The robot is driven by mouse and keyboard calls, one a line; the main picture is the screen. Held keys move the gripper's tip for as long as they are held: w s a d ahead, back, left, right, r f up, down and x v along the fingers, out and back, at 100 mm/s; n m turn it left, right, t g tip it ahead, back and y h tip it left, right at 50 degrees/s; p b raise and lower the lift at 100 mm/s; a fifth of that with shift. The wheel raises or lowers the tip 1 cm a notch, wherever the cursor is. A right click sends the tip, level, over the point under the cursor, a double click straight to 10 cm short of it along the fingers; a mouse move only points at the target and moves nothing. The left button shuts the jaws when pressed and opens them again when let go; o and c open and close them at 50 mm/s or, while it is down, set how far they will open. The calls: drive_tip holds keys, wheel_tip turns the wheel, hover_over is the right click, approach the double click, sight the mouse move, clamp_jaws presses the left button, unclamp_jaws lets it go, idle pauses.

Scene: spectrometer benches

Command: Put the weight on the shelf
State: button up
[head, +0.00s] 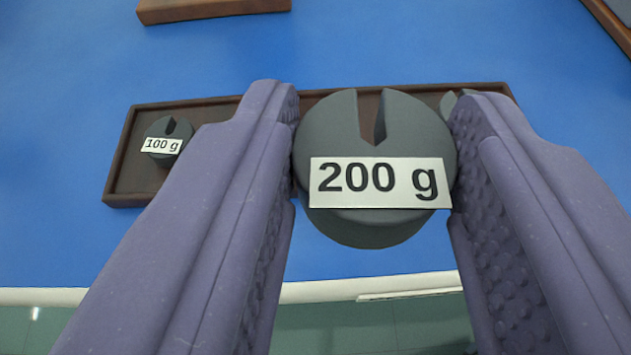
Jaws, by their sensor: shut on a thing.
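A dark grey slotted weight (330,222) with a white "200 g" label is held between the two purple fingers of my gripper (374,125). Its slot opens toward the top of the picture. My gripper is shut on its left and right sides. Behind it is a long brown tray (122,185) with a raised rim, its middle hidden by the weight and fingers. A smaller "100 g" weight (168,130) sits at the tray's left end. Part of another grey weight (449,103) shows at its right, mostly hidden by the right finger. I cannot tell whether the held weight touches the tray.
The tray lies on a blue surface (70,100) with wide bare areas. A brown wooden piece (210,10) is cut off at the top left, and another brown edge (612,25) at the top right. A pale edge (375,285) borders the blue surface, with greenish floor below.

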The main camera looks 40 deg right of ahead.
sight(378, 107)
drive_tip(key=s+a+f+n+t+y+p, duration=0.1)
drive_tip(key=s+a+f, duration=0.2)
drive_tip(key=a, duration=0.3)
drive_tip(key=shift+s+a+f+n+t+y, duration=0.2)
drive_tip(key=shift+a+f+n+t+y, duration=0.15)
drive_tip(key=shift+f, duration=0.1)
drive_tip(key=w+d, duration=0.2)
drive_tip(key=d, duration=0.2)
drive_tip(key=w+d+f, duration=0.1)
drive_tip(key=w+d, duration=0.2)
drive_tip(key=d, duration=0.1)
drive_tip(key=w+d, duration=0.3)
drive_tip(key=d, duration=0.1)
drive_tip(key=shift+d+f+p, duration=0.1)
drive_tip(key=shift+f+p, duration=0.1)
drive_tip(key=shift+p, duration=0.1)
drive_tip(key=f, duration=0.1)
drive_tip(key=d+f+b, duration=0.1)
drive_tip(key=f, duration=0.1)
drive_tip(key=shift+w+d+b, duration=0.15)
drive_tip(key=shift+w+b, duration=0.2)
drive_tip(key=shift+w, duration=0.05)
drive_tip(key=shift+f, duration=0.1)
drive_tip(key=shift+f, duration=0.2)
drive_tip(key=o, duration=1.2)
